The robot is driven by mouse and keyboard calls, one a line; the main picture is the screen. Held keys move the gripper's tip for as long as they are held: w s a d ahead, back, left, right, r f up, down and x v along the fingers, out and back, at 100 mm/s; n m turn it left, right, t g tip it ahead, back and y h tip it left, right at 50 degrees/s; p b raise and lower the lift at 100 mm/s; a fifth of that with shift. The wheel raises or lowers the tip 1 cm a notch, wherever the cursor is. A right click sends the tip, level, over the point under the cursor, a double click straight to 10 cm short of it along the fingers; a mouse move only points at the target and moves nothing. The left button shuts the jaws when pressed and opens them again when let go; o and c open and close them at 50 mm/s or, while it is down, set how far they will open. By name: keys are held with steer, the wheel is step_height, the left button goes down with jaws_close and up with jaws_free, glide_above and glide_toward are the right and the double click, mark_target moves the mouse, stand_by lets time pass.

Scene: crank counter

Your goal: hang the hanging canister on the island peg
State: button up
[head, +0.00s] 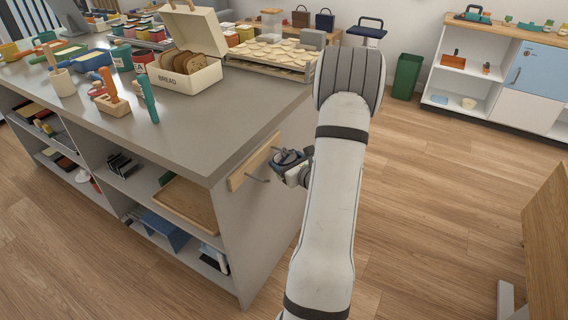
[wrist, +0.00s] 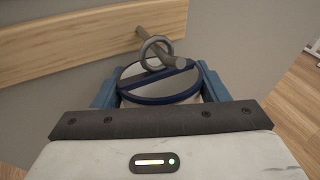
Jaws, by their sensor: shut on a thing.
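My gripper (wrist: 158,88) has its two blue fingers shut on the sides of the hanging canister (wrist: 150,88). Its round pale top has a dark blue rim and bar, and a grey ring (wrist: 145,53) stands up from it. The grey island peg (wrist: 159,41) sticks out from a wooden board (wrist: 60,45) and appears to pass through the ring, its rounded tip on the near side. Whether ring and peg touch is unclear. The canister's lower body is hidden by my gripper. In the head view, my gripper (head: 292,168) is beside the island's end board (head: 246,166), partly hidden by my arm.
The grey island counter (head: 190,125) carries a bread box (head: 185,82), a board of pale rounds (head: 270,57) and several utensils. Open wood floor (head: 430,200) lies to the right; a green bin (head: 407,76) stands behind.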

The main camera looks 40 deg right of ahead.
stand_by(0.3)
steer(key=o, duration=1.1)
steer(key=s+r, duration=0.1)
steer(key=s, duration=0.6)
steer(key=shift+s+a+r, duration=0.25)
steer(key=shift+s, duration=0.1)
